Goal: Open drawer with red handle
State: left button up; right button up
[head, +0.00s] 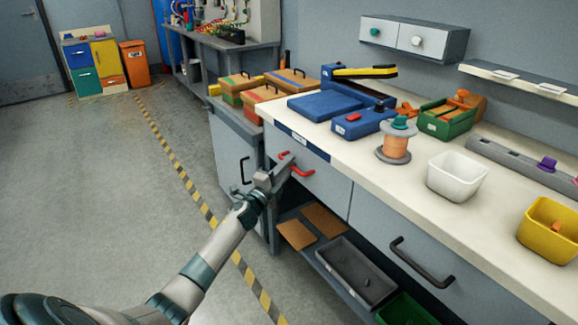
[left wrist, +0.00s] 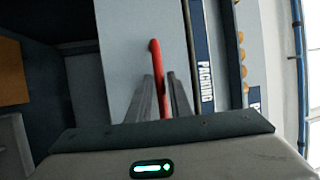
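The red handle (head: 299,170) is on the front of a grey drawer (head: 325,187) under the left end of the white worktop. The stretch of handle deep between the fingers is partly hidden. My right gripper is not in view.
A dark-handled drawer (head: 422,262) is to the right and a grey cabinet door (head: 233,160) to the left. An open shelf with a grey tray (head: 355,272) lies below. A spool (head: 396,146) and a white bin (head: 456,177) stand on the worktop. The floor at left is clear.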

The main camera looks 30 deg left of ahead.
pick_arm(q)
jog(key=shift+w, duration=0.25)
jog(key=shift+c, duration=0.4)
grip_shut()
jog(key=shift+s, duration=0.1)
jog(key=s+a+p, duration=0.2)
jog(key=s+a, duration=0.3)
jog(key=s, duration=0.8)
jog(key=s+a+p, duration=0.2)
jog(key=s+a, duration=0.4)
jog(key=s, duration=0.7)
jog(key=shift+s+p, duration=0.25)
jog(key=shift+p, duration=0.1)
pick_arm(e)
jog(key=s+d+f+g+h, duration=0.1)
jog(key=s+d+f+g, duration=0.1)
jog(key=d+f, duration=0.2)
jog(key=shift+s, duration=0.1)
